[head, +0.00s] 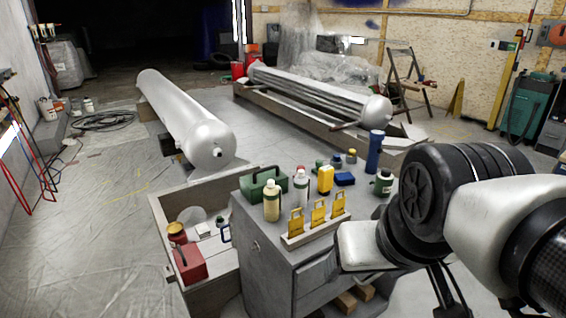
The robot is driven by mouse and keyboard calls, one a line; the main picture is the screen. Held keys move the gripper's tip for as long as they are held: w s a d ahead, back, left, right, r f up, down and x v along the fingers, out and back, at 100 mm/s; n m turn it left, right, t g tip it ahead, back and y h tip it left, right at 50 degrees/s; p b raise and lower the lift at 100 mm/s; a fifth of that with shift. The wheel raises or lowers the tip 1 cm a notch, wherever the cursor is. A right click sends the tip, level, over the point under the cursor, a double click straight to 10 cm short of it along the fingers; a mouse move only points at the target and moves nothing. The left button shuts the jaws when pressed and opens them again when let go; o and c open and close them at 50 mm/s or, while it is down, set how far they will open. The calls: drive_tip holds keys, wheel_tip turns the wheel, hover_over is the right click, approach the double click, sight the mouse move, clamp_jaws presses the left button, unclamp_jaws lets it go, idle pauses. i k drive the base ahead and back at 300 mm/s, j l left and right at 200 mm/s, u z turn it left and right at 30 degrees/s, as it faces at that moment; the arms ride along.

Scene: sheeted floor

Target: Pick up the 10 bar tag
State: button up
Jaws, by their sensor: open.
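Three yellow tags stand upright in a row on a pale holder (315,232) on top of a grey cabinet: a left tag (297,223), a middle tag (318,213) and a right tag (338,205). Their print is too small to read, so I cannot tell which is the 10 bar tag. My arm reaches in from the right. My gripper (440,285) is partly seen as dark parts below my wrist, right of the cabinet and apart from the tags. It is open, and nothing shows in it.
An open crate (160,222) with a red box stands left. Large white cylinders lie behind.

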sight(295, 228)
drive_tip(key=k+l+u, duration=0.25)
drive_tip(key=l, duration=0.25)
drive_tip(key=k+l+u, duration=0.25)
drive_tip(key=k+l, duration=0.1)
drive_tip(key=l, duration=0.05)
